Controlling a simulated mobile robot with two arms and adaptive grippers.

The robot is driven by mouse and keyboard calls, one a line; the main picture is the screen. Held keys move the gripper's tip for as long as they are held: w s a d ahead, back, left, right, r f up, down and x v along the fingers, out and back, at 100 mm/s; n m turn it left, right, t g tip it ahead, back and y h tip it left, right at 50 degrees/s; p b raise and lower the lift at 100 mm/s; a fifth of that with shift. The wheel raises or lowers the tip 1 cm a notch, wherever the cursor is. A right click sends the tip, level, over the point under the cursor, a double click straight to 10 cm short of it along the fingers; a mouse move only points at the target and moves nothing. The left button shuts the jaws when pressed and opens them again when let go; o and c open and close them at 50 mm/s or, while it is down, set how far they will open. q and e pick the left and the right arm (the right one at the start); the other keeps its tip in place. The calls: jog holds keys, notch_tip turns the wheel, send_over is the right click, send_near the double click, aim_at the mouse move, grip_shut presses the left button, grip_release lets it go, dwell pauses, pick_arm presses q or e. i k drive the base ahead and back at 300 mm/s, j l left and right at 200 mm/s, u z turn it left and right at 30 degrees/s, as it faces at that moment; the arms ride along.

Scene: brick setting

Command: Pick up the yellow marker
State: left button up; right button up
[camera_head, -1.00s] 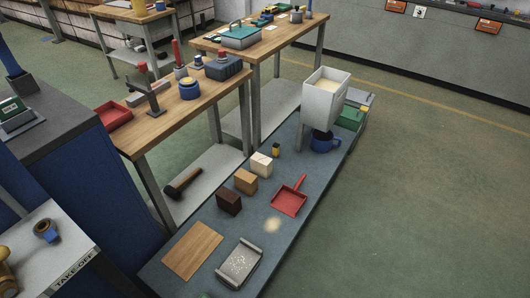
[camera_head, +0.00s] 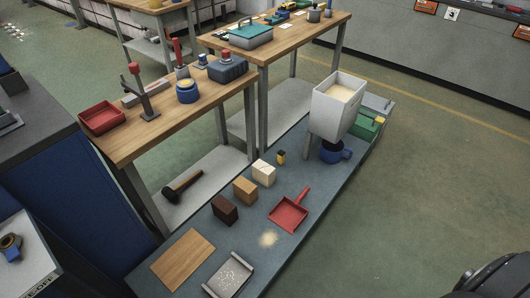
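A small upright yellow and black object (camera_head: 281,157) stands on the low blue-grey bench (camera_head: 334,205), behind the pale block and left of the blue mug. It is the closest match to a yellow marker, but it is too small to be sure. Neither gripper shows in the head view. A dark rounded part of mine is cut off at the bottom right corner.
The low bench also holds a red dustpan (camera_head: 289,213), a dark block (camera_head: 224,210), a tan block (camera_head: 245,190), a pale block (camera_head: 263,173), a blue mug (camera_head: 333,152) and a white hopper (camera_head: 337,107). Green floor on the right is open.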

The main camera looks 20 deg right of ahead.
aim_at(280, 154)
jog(key=i+l+u, duration=0.15)
jog(key=l, duration=0.5)
jog(key=i+l+u, duration=0.1)
jog(key=l, duration=0.55)
jog(key=i+l+u, duration=0.15)
jog(key=l, duration=0.55)
jog(key=l+u, duration=0.15)
jog(key=l, duration=0.55)
jog(key=i, duration=0.05)
